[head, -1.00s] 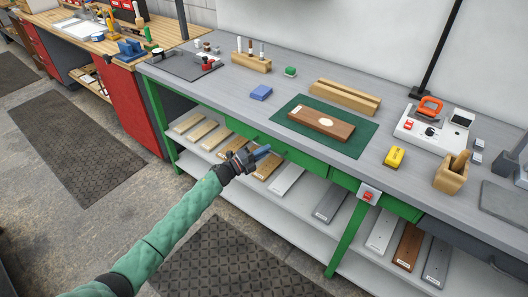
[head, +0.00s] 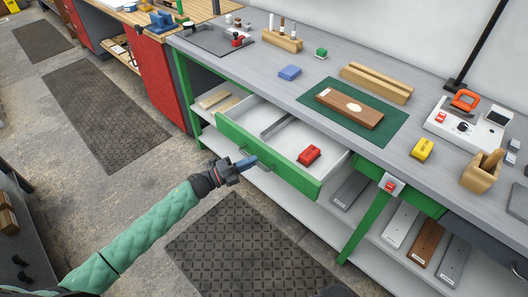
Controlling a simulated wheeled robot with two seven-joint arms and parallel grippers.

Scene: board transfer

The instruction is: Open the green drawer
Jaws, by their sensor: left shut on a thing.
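The green drawer (head: 290,181) under the grey workbench is pulled well out. Its white inside shows, with a grey divider (head: 277,126) and a red object (head: 309,155) lying in the right part. My left gripper (head: 246,163) is at the drawer's front face, shut on its handle (head: 260,167); the fingers hide part of the handle. My left arm reaches in from the lower left. My right gripper is not in view.
On the bench top (head: 300,97) lie a green mat (head: 392,135) with a wooden board (head: 349,108), a blue block (head: 289,72) and a yellow item (head: 422,149). A lower shelf (head: 292,220) holds boards. Floor in front is clear, with a dark mat (head: 240,250).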

